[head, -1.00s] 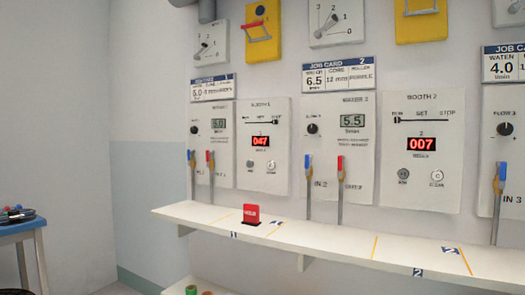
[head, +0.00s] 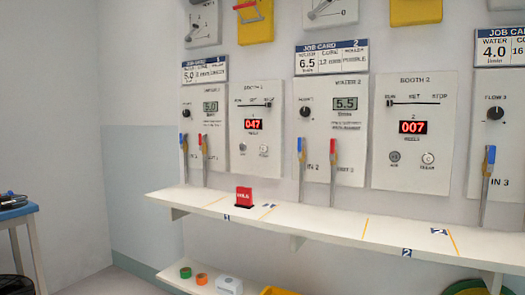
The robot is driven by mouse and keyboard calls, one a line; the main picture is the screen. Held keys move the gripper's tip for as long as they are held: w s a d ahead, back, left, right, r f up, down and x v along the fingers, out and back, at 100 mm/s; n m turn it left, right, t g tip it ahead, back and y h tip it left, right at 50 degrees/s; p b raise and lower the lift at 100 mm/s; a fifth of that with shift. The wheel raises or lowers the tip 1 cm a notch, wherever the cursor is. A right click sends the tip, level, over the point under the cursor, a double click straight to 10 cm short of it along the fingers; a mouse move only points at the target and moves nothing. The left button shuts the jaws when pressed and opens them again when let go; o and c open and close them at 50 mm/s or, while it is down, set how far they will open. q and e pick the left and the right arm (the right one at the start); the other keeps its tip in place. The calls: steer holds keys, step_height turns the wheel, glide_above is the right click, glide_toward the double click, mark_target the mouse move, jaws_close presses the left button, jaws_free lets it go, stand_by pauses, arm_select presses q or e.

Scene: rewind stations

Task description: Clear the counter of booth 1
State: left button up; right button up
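The booth 1 panel (head: 256,165) is on the wall left of centre. Its red counter display (head: 251,125) reads 047. Above it, the slider knob (head: 268,104) sits at the right end of its track, at the STOP side. Below the display are a grey button (head: 243,147) and a white button (head: 263,149); their labels are too small to read. A red hold sign (head: 243,197) stands on the shelf below this panel. Neither of my grippers is in view.
The booth 2 panel (head: 413,173) reads 007, with its slider knob at the left. Blue and red levers (head: 302,170) stand between the panels. A white shelf (head: 337,226) runs below. Tape rolls (head: 201,279) lie on a lower shelf. A blue table (head: 18,213) is at far left.

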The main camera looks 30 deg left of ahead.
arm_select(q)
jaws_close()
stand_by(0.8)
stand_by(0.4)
